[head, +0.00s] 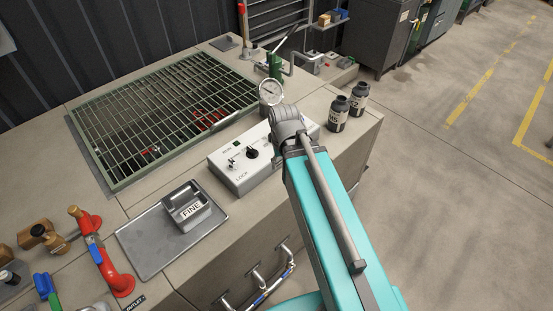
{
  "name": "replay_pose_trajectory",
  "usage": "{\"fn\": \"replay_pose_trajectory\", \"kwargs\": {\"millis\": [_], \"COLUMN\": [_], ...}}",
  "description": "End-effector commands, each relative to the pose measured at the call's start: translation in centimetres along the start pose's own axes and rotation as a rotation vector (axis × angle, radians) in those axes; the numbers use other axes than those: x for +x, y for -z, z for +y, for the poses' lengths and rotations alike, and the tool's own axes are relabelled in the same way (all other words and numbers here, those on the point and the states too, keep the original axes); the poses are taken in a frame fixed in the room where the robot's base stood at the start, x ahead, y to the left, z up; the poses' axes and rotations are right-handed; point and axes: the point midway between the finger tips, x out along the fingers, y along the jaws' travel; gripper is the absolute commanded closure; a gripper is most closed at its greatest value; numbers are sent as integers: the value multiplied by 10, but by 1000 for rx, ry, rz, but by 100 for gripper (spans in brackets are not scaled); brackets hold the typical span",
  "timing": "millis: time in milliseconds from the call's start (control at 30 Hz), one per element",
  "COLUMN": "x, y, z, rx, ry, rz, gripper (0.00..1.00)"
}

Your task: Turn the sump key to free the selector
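A light grey control box (238,177) marked LOCK sits on the bench in the head view. A small metal piece that looks like the key (232,163) stands in its top at the left. A black selector knob (252,153) is just right of it, and a green square is behind them. The piece is too small to tell its turn. My teal arm reaches up from the bottom right and its grey elbow covers the box's right part. My gripper is hidden; I see no fingertips, and nothing visible touches the key or the knob.
A steel tray (150,244) with a FINE container (187,206) lies in front-left. A green grating (160,110) is behind. A gauge (271,92) and two dark bottles (339,112) stand near the box. Red-handled fittings (113,272) lie at left. Floor is open at right.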

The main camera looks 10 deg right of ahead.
Motion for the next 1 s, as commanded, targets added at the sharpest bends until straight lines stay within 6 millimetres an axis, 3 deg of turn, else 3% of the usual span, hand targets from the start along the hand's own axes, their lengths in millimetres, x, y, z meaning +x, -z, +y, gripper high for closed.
{"fn": "replay_pose_trajectory", "kwargs": {"millis": [1000], "x": [1], "y": [-7], "z": [6], "rx": [-45], "ry": [0], "rz": [0], "gripper": [40]}}
